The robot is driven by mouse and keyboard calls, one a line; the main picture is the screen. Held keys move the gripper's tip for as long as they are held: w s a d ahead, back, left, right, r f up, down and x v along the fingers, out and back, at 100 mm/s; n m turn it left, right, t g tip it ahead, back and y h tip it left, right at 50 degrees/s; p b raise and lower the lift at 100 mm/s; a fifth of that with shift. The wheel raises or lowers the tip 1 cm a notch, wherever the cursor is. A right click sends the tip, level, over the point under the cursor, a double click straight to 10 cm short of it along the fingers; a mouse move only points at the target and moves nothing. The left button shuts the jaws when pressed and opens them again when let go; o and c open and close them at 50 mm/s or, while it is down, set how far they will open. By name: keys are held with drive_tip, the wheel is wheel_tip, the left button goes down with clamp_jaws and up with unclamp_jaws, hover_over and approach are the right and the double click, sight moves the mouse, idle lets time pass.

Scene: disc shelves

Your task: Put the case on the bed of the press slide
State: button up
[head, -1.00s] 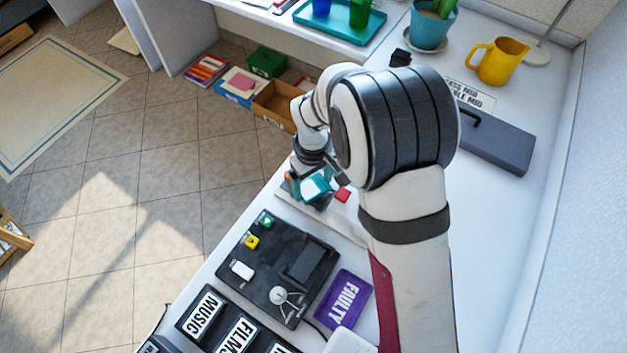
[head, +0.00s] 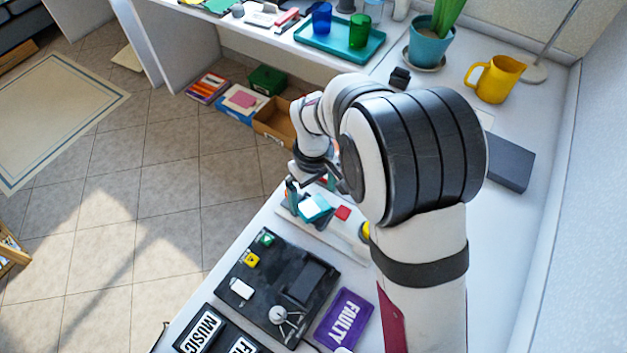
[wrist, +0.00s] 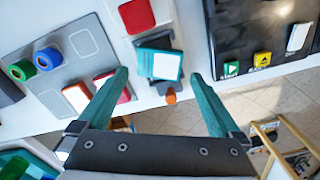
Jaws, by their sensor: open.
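The case is teal with a white label (wrist: 162,64). In the wrist view it lies on a dark grey bed with an orange knob (wrist: 171,97), which looks like the press slide; the case covers most of the bed. In the head view the case (head: 312,207) lies beside a red block (head: 343,212). My gripper (wrist: 160,75) is open, its teal fingers apart on either side of the case and not visibly touching it. In the head view the fingers are partly hidden by my wrist.
A black player with green and yellow buttons (head: 263,277) stands nearer the camera. A purple FAULTY tray (head: 343,320) is beside it. A grey mat with blue and green rings (wrist: 70,65) lies left in the wrist view. The counter edge borders the floor.

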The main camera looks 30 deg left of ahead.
sight(314, 207)
wheel_tip(314, 207, up, 9)
drive_tip(key=s+d+r+m, duration=0.1)
drive_tip(key=d+r+m, duration=0.25)
drive_tip(key=d, duration=0.45)
drive_tip(key=s+d+r+m, duration=0.1)
drive_tip(key=d+r+m, duration=0.2)
drive_tip(key=d+m, duration=0.35)
drive_tip(key=s+d+f+m+y, duration=0.1)
drive_tip(key=s+d+m, duration=0.8)
drive_tip(key=s+d, duration=0.3)
drive_tip(key=shift+s+d+y, duration=0.3)
drive_tip(key=shift+s+y, duration=0.1)
drive_tip(key=shift+s, duration=0.2)
